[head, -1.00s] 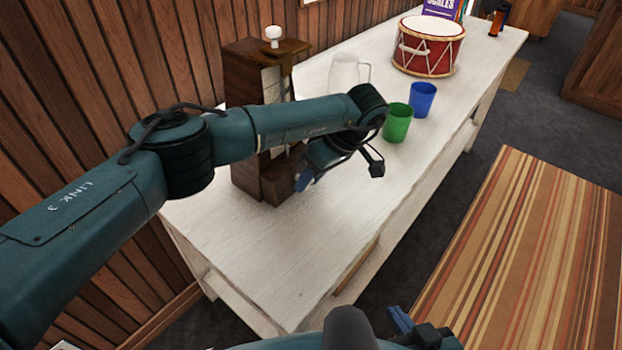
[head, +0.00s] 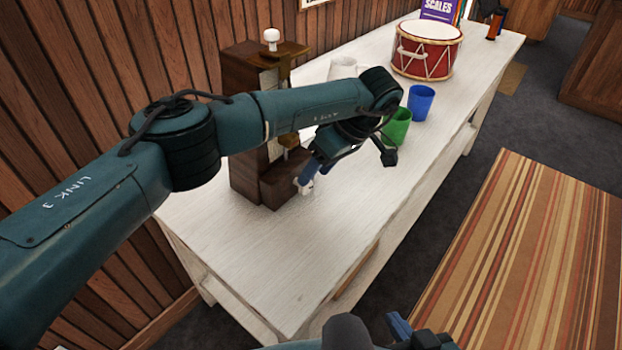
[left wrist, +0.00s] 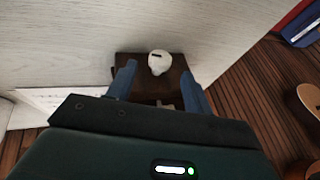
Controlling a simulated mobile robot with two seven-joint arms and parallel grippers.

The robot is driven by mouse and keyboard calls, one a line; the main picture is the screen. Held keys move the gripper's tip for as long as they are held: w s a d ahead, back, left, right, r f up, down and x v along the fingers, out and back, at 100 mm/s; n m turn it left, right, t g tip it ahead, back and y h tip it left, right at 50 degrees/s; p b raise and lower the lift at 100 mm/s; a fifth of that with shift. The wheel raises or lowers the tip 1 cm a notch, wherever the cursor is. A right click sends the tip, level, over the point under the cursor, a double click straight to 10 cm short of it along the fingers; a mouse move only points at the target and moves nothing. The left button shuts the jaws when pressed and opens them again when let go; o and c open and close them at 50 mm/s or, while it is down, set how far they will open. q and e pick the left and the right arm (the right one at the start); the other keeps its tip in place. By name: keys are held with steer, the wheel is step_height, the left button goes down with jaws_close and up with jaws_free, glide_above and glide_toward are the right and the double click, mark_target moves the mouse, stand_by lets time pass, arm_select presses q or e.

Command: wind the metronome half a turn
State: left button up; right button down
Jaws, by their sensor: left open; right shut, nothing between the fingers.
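The metronome (head: 243,85) is a tall dark-brown wooden case with a stepped lower front and a white knob (head: 271,38) on top. It stands on the white table near the wall; my left arm hides its middle. A white key (head: 306,187) shows at its lower front, beside the blue fingers of my left gripper (head: 308,178). In the left wrist view, a white key with a dark slot (left wrist: 159,63) appears between the open fingertips of the left gripper (left wrist: 158,70), in front of brown wood; contact is not clear. My right gripper (head: 408,328) is shut and empty at the bottom edge.
On the white table (head: 270,260), a pale mug (head: 343,68), a green cup (head: 398,128), a blue cup (head: 421,103) and a red drum (head: 427,52) stand behind my left arm. The table's near end is clear. A striped rug (head: 530,250) lies on the right.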

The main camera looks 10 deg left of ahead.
arm_select(q)
steer(key=v, duration=0.9)
steer(key=shift+d+r, duration=0.1)
steer(key=shift+r, duration=0.05)
